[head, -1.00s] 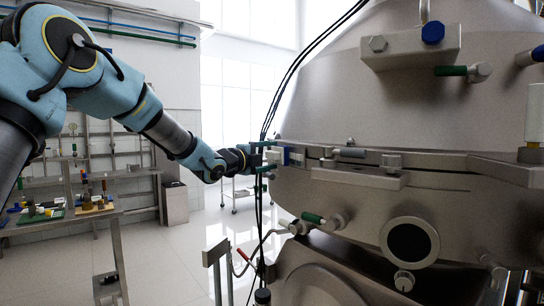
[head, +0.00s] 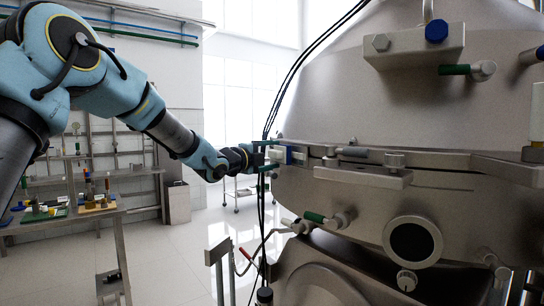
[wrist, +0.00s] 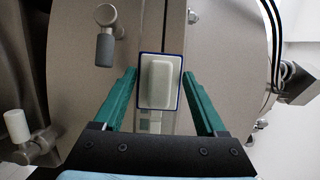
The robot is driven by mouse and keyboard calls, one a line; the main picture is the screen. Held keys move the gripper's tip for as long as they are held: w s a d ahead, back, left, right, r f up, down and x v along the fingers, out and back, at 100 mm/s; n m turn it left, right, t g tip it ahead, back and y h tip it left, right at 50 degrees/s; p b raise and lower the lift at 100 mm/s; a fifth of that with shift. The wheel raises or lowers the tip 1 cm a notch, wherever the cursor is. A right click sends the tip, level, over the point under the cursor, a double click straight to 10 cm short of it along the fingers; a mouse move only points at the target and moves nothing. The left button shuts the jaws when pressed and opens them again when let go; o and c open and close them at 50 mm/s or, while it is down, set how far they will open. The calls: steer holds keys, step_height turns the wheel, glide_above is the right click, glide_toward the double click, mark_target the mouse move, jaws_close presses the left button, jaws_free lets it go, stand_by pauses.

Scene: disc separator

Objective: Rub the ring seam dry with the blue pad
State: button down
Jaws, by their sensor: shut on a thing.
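The blue pad (wrist: 160,82) shows in the wrist view as a pale block with a dark blue border, lying over the seam. In the head view it is a small blue and white piece (head: 286,155) at the left side of the separator. My gripper (head: 272,155) is shut on it, with a green finger on each side in the wrist view (wrist: 160,95). The ring seam (wrist: 163,20) runs up and down in the wrist view. In the head view the seam (head: 435,168) runs across the separator. Whether the pad touches it is hard to tell.
A clamp block (head: 362,177) and a grey-tipped handle (wrist: 105,48) stick out near the seam. Black cables (head: 285,95) hang close by my gripper. A sight glass (head: 412,240) and green-handled valve (head: 318,218) sit lower. A workbench (head: 70,217) stands at the left.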

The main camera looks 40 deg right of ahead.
mark_target(297, 155)
steer(key=shift+s+d+b, duration=0.1)
steer(key=shift+d+b, duration=0.2)
steer(key=shift+d, duration=0.15)
stand_by(0.4)
steer(key=shift+s+f, duration=0.1)
steer(key=s+b, duration=0.3)
steer(key=s+a+b, duration=0.1)
steer(key=s+b, duration=0.1)
steer(key=b, duration=0.1)
steer(key=shift+s+a+f, duration=0.1)
steer(key=shift+s+a, duration=0.1)
steer(key=shift+s, duration=0.2)
steer(key=shift+s+a+r+b, duration=0.1)
steer(key=shift+s+r+b, duration=0.1)
steer(key=shift+s+b, duration=0.25)
steer(key=shift+w, duration=0.15)
steer(key=w+p, duration=0.1)
steer(key=w, duration=0.1)
steer(key=w+d+p, duration=0.1)
steer(key=w+p, duration=0.1)
steer(key=w, duration=0.1)
steer(key=shift+w+d+r, duration=0.15)
steer(key=shift+w+d, duration=0.1)
steer(key=shift+w, duration=0.05)
steer(key=shift+w+d, duration=0.1)
steer(key=shift+w, duration=0.35)
